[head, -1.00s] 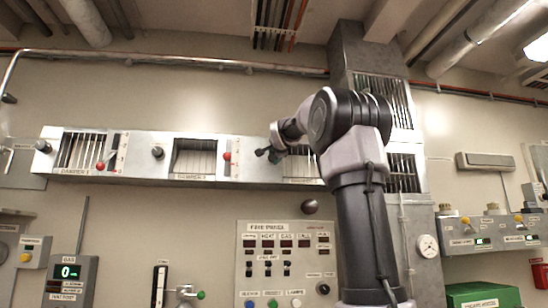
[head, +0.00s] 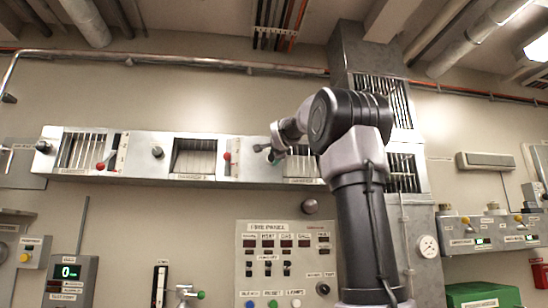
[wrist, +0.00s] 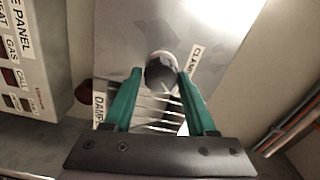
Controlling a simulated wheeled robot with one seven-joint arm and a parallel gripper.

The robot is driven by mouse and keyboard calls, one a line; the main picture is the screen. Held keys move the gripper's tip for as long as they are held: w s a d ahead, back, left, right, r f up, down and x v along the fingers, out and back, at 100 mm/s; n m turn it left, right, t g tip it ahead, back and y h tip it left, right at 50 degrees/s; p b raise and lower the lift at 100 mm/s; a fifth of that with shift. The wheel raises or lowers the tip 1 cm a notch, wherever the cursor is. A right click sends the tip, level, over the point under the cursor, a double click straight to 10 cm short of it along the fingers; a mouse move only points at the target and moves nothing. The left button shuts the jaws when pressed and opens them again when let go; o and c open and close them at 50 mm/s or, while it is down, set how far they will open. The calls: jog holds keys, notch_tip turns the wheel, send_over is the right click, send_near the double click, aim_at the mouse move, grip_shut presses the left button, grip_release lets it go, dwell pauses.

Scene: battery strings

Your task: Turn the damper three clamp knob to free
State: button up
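The damper three clamp knob (wrist: 160,72) is a dark round knob on a pale metal plate. It shows in the wrist view between the tips of my gripper (wrist: 160,76). The two green fingers flank the knob closely, one on each side; whether they press on it I cannot tell. A partly hidden label starting "CLA" (wrist: 193,60) is beside the knob, and a "DAMP" label (wrist: 99,108) is left of the left finger. In the head view my gripper (head: 270,154) is at the left end of the third damper (head: 302,168), and my arm hides part of this damper.
The first damper (head: 85,150) and second damper (head: 194,160) are to the left, each with a red-knobbed lever. The fire panel (head: 286,225) is below, and also at the left of the wrist view (wrist: 45,60). A duct (head: 355,50) rises behind my arm.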

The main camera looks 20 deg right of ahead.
jog(key=shift+o, duration=0.8)
jog(key=v, duration=1)
jog(key=shift+s, duration=0.4)
jog(key=shift+a, duration=0.1)
